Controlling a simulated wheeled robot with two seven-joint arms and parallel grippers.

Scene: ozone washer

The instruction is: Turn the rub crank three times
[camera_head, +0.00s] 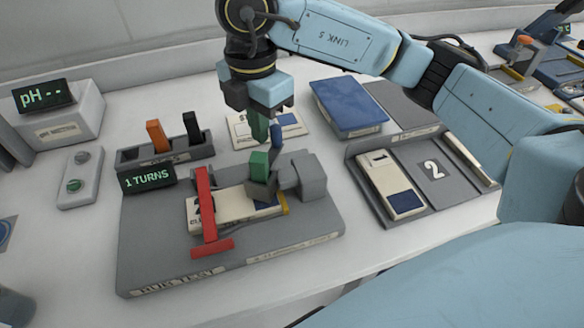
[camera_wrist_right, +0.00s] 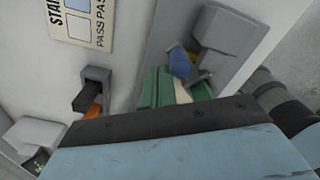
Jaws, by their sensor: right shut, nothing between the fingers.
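The rub test fixture (camera_head: 150,255) is a grey base in the head view, with a red frame (camera_head: 207,210) and a cream strip (camera_head: 232,207) on it. The counter (camera_head: 148,178) reads "1 TURNS". My right gripper (camera_head: 260,138) points down just above the green block, its fingertips close beside the blue handle. It is shut and empty. The handle also shows in the right wrist view (camera_wrist_right: 180,63) near the green fingers; contact is unclear. My left gripper is out of view.
A holder with orange and black pieces (camera_head: 165,150) stands behind the counter. A blue block (camera_head: 348,106) and a tray marked 2 (camera_head: 433,170) lie to the right. A pH meter (camera_head: 70,115) stands at left. A printed card (camera_head: 285,122) lies behind the gripper.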

